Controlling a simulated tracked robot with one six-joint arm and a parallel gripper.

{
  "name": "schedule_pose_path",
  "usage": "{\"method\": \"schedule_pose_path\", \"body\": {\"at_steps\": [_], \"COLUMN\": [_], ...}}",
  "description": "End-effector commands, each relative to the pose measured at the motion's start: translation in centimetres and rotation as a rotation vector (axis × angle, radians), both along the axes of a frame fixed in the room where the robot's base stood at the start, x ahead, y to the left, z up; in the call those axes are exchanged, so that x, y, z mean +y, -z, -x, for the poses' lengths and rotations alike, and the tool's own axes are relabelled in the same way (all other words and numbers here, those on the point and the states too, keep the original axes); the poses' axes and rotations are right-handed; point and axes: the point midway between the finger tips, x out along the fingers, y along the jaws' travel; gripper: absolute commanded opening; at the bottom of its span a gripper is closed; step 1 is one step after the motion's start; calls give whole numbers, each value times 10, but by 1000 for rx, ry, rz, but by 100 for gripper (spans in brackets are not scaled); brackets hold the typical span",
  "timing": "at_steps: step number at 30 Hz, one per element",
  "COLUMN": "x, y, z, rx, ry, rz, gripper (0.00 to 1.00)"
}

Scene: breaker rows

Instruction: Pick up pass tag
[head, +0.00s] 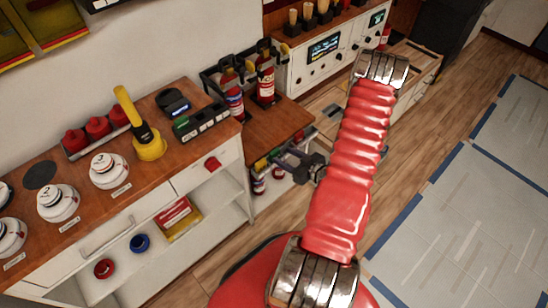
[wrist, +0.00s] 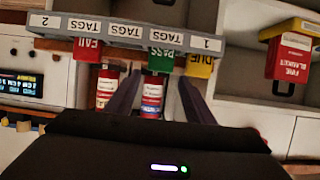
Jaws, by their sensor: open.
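The green pass tag (wrist: 163,59) hangs from a grey rail (wrist: 120,32) lettered TAGS in the wrist view. It hangs between a red FAIL tag (wrist: 88,48) on the left and a yellow DUE tag (wrist: 200,64) on the right. My gripper (wrist: 159,77) is open, with one dark finger on each side of the pass tag's lower part. I see a gap on both sides of the tag; the depth between tag and fingertips is hard to tell. In the head view my gripper (head: 284,158) is beside the small hanging tags under the wooden shelf.
Red-and-white cylinders (wrist: 152,97) stand behind the tags. A red fire blanket box (wrist: 289,58) is at the right. In the head view, two fire extinguishers (head: 265,78) stand above the wooden shelf (head: 280,125). A wooden counter (head: 90,190) lies to the left.

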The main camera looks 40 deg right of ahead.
Motion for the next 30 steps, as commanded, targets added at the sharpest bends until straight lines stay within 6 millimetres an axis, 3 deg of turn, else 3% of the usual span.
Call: {"method": "schedule_pose_path", "body": {"at_steps": [11,22,30], "x": [0,1,1], "y": [1,18,21], "z": [-3,-41,-48], "rx": [0,1,1], "ry": [-1,-4,0], "rz": [1,1,0], "gripper": [48,48,48]}}
